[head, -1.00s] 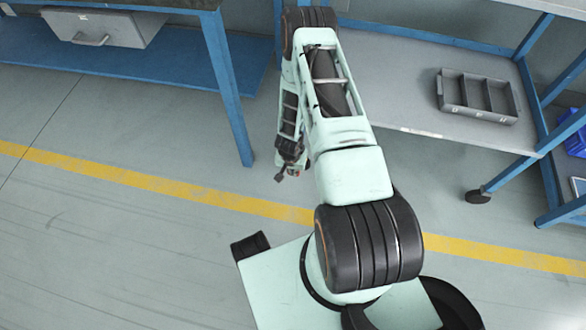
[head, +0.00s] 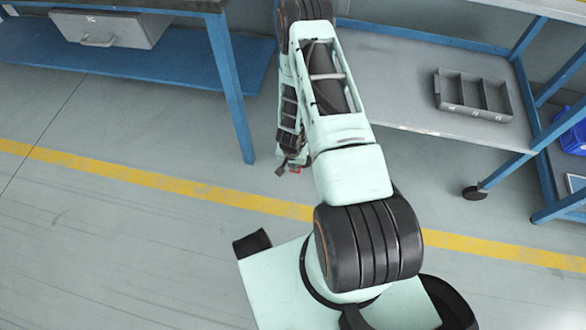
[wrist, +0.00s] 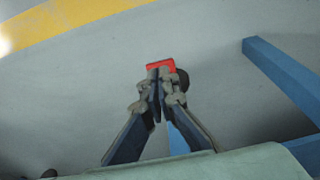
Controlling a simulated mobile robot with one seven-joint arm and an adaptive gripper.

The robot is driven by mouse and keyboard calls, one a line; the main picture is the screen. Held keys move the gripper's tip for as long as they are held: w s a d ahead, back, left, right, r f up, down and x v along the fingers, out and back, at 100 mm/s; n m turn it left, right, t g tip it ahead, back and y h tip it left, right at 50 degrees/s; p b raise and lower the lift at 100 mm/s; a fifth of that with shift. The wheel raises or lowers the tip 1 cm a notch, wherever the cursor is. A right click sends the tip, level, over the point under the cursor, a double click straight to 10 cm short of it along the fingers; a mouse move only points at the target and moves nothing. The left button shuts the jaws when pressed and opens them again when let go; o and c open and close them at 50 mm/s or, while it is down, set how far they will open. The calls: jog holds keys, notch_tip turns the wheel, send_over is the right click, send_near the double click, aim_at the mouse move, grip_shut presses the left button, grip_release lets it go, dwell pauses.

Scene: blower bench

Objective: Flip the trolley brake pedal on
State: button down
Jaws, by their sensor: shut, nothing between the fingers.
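The red brake pedal (wrist: 160,66) shows in the wrist view just beyond my fingertips, beside a dark castor wheel (wrist: 184,79). My gripper (wrist: 158,82) is shut and empty, its tips overlapping the pedal's near edge in the picture. I cannot tell whether they touch it. In the head view my gripper (head: 282,167) hangs low beside the trolley (head: 410,105), and a small red patch (head: 295,168) shows right at it. My arm hides the castor there. The pedal's tilt cannot be made out.
A grey compartment tray (head: 472,96) lies on the trolley's lower shelf. Another castor (head: 475,193) stands at the trolley's right. A blue-legged workbench (head: 233,95) with a drawer (head: 112,29) is at the left. The floor around the yellow line (head: 150,182) is clear.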

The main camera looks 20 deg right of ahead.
jog(key=s+a+r+p, duration=0.3)
jog(key=s+r, duration=0.2)
jog(key=r, duration=0.3)
jog(key=shift+s+a, duration=0.15)
jog(key=shift+a, duration=0.15)
